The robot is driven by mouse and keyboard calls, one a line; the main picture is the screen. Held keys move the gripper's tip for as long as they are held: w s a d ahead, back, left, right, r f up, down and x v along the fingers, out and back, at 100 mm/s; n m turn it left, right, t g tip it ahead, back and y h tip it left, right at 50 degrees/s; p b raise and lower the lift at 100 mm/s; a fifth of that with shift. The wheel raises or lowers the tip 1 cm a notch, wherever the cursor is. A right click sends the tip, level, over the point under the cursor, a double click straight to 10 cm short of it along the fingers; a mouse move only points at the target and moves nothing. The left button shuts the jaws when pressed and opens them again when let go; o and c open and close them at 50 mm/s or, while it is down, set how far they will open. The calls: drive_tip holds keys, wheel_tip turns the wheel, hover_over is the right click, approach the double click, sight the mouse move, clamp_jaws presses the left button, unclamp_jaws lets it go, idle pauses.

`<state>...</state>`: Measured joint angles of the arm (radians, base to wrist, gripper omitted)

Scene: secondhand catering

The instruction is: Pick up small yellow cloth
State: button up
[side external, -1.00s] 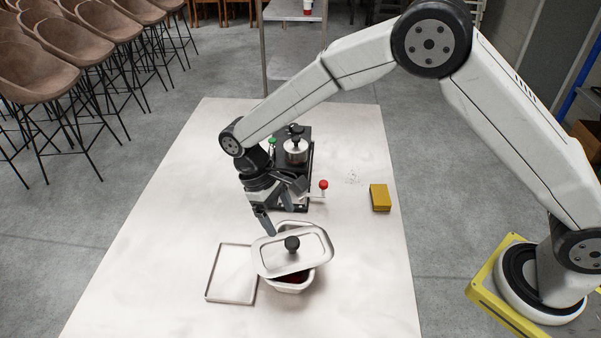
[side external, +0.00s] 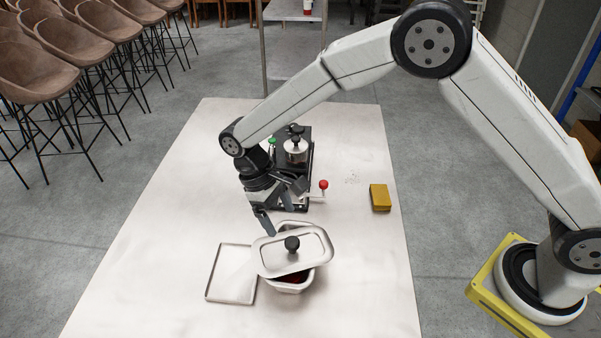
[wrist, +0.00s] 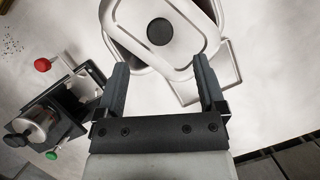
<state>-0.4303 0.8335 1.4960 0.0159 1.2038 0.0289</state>
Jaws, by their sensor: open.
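The small yellow cloth (side external: 380,197) looks like a folded, block-shaped piece lying flat near the right edge of the table in the side view. My gripper (side external: 270,222) is open and empty, well to the left of the cloth. In the wrist view my gripper (wrist: 161,78) has its two fingers spread apart, with a lidded pan (wrist: 165,30) beyond them.
The pan's metal lid (side external: 291,252) with a black knob sits askew. A shallow tray (side external: 230,299) lies left of it. A black appliance (side external: 306,150) with red and green knobs stands behind my gripper. The table (side external: 160,240) is clear around the cloth, apart from small specks.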

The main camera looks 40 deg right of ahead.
drive_tip(key=shift+o, duration=0.7)
drive_tip(key=shift+d, duration=0.1)
drive_tip(key=d+f+m+t, duration=0.1)
drive_tip(key=d+m, duration=0.3)
drive_tip(key=d, duration=0.7)
drive_tip(key=s+d+f+m+t+y, duration=0.1)
drive_tip(key=d+f+m, duration=0.2)
drive_tip(key=d, duration=0.8)
drive_tip(key=s+d+f+m+t, duration=0.1)
drive_tip(key=d+f+m+t, duration=0.1)
drive_tip(key=d+m, duration=0.4)
drive_tip(key=shift+d+f+y, duration=0.15)
drive_tip(key=shift+d+f, duration=0.05)
drive_tip(key=shift+d, duration=1.1)
drive_tip(key=shift+d+f+y, duration=0.15)
drive_tip(key=shift+d, duration=1.1)
drive_tip(key=shift+f, duration=0.1)
